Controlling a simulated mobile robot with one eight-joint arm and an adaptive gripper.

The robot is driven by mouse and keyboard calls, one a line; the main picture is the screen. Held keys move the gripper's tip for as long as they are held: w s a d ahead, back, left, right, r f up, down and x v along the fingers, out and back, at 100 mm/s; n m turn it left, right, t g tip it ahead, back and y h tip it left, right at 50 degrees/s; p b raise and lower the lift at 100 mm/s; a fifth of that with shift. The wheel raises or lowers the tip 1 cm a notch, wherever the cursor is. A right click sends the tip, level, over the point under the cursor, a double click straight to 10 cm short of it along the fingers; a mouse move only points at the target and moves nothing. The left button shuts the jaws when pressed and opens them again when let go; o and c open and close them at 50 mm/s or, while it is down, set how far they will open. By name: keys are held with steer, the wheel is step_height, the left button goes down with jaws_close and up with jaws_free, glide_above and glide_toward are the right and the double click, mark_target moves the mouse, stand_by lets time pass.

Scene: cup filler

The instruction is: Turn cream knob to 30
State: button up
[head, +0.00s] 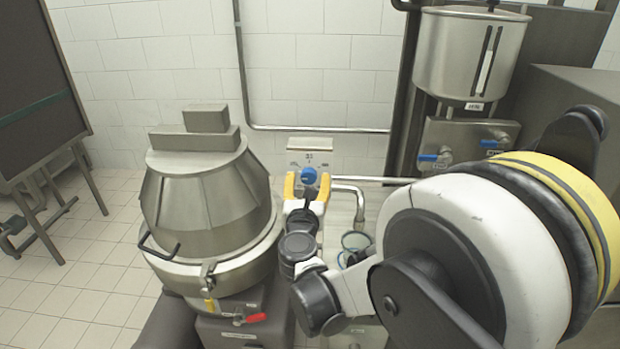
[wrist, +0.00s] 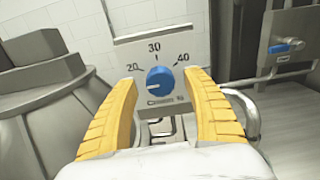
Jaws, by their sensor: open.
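The blue knob (wrist: 160,80) is on a pale panel (wrist: 115,97) marked 20, 30 and 40, with a label below that seems to read "Cream". Its white mark sits at the lower left of its face, below the 20. In the head view the knob (head: 308,174) shows between the fingertips. My gripper (wrist: 162,77) is open and faces the panel, with one yellow finger to each side of the knob and a visible gap on both sides. In the head view my gripper (head: 307,181) is at the panel; its depth relative to the knob is hard to tell.
A large steel vessel (head: 205,205) stands to the left. A steel hopper (head: 470,55) with blue-handled valves (head: 433,160) is at the right. A bent pipe (head: 350,188) runs just right of my gripper. Cups (head: 355,240) stand below, partly hidden by my arm.

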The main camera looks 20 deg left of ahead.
steer(key=shift+x, duration=1.05)
steer(key=shift+c, duration=0.5)
steer(key=c, duration=1.1)
